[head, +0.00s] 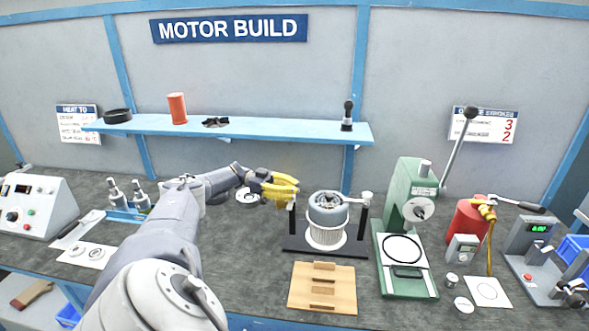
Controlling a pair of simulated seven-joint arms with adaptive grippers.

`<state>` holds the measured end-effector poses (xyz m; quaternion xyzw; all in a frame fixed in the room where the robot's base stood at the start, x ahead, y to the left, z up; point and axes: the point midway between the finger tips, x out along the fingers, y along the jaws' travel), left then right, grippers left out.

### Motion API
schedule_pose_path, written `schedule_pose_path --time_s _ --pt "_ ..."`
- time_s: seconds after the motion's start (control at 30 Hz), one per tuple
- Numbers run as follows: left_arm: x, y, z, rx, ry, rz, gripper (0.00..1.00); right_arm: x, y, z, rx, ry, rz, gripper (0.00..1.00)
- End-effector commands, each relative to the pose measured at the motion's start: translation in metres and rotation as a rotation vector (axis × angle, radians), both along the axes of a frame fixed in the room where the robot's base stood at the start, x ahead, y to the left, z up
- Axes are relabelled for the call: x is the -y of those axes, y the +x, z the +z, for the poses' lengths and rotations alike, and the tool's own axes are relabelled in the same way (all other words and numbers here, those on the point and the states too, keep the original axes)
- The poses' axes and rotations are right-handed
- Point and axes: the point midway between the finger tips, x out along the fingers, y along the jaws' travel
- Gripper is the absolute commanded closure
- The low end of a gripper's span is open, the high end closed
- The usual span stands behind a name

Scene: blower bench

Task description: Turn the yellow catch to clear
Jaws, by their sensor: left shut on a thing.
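My left gripper (286,190) reaches in from the left and is shut at the top of the left post (292,220) of a black stand. Yellow shapes crowd together there, so I cannot cleanly separate the yellow catch from the fingers or read the angle at which the catch stands. A grey motor housing (328,212) with a ribbed light lower part stands upright between the posts, just right of the gripper and apart from it. The right post carries a pale knob-ended lever (367,197). My right gripper is not in view.
A wooden fixture board (323,288) lies in front of the stand. A green press (415,205) with a long lever stands to its right, then a red canister (468,220) and a tester with a green display (538,229). A blue shelf (270,128) runs above.

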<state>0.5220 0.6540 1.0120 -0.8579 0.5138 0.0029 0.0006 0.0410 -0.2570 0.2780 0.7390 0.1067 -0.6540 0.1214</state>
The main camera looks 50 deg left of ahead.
Motion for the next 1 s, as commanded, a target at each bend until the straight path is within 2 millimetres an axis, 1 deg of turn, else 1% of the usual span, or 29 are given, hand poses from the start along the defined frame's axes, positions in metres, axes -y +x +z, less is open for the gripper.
schedule_pose_path --time_s 0.03,0.13,0.17,0.37,0.47,0.57,0.77,0.8,0.83,0.9,1.0 --pt "-0.003 0.002 0.011 0.020 -0.011 0.006 1.00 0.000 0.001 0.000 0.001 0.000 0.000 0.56" --pt "-0.003 0.002 0.011 0.019 -0.012 0.006 1.00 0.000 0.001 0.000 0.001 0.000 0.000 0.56" --pt "-0.003 0.002 0.011 0.019 -0.012 0.006 0.82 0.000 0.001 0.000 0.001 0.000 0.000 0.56" --pt "-0.003 0.002 0.011 0.019 -0.012 0.006 0.58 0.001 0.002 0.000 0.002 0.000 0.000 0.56" --pt "-0.004 0.001 0.016 0.018 -0.012 0.005 0.58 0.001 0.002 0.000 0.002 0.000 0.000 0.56" --pt "-0.004 0.000 0.026 0.018 -0.010 0.004 0.58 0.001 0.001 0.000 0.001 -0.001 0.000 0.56" --pt "-0.002 0.000 0.058 0.014 -0.011 -0.001 0.58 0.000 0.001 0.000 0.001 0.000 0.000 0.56" --pt "-0.002 0.000 0.064 0.014 -0.011 -0.002 0.58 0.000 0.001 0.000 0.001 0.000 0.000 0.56" --pt "-0.002 0.000 0.069 0.014 -0.011 -0.002 0.50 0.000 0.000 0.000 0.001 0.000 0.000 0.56" --pt "-0.001 0.000 0.078 0.013 -0.009 -0.003 0.49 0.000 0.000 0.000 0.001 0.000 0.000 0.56" --pt "-0.001 0.000 0.087 0.007 -0.007 -0.003 0.49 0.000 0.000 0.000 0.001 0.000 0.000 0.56"
